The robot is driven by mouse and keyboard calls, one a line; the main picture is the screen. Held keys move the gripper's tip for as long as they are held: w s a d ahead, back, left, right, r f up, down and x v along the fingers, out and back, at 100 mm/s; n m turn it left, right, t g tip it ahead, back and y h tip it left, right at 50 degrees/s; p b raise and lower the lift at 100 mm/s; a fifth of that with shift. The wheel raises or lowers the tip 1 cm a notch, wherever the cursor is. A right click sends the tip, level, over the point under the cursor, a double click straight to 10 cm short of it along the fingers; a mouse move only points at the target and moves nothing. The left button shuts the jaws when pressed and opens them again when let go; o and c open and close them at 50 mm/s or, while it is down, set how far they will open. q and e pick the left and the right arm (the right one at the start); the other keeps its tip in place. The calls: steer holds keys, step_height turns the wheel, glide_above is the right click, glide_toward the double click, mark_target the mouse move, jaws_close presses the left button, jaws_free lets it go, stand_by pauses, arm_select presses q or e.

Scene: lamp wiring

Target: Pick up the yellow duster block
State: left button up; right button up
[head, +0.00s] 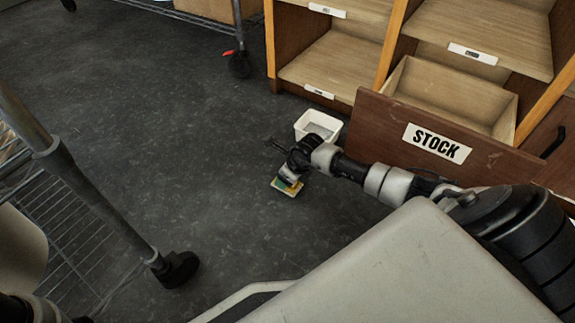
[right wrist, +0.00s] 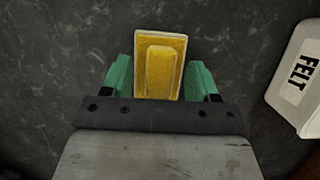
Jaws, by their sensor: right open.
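The yellow duster block (right wrist: 160,66) lies on the dark floor, a yellow rectangular pad with a raised middle and a pale edge. In the right wrist view it sits between the green fingers of my right gripper (right wrist: 160,80), with a small gap on each side. In the head view my right gripper (head: 289,180) reaches down to the floor over the block (head: 288,189), which is partly hidden by it. The right gripper is open. My left gripper is not in view.
A wooden cabinet has an open STOCK drawer (head: 437,142). A wire rack (head: 75,235) stands at left. The floor left of the gripper is clear.

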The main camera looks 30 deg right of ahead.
steer(key=shift+c, duration=0.4)
steer(key=c, duration=0.9)
steer(key=shift+r, duration=0.1)
step_height(320, 180, up, 10)
steer(key=p, duration=0.8)
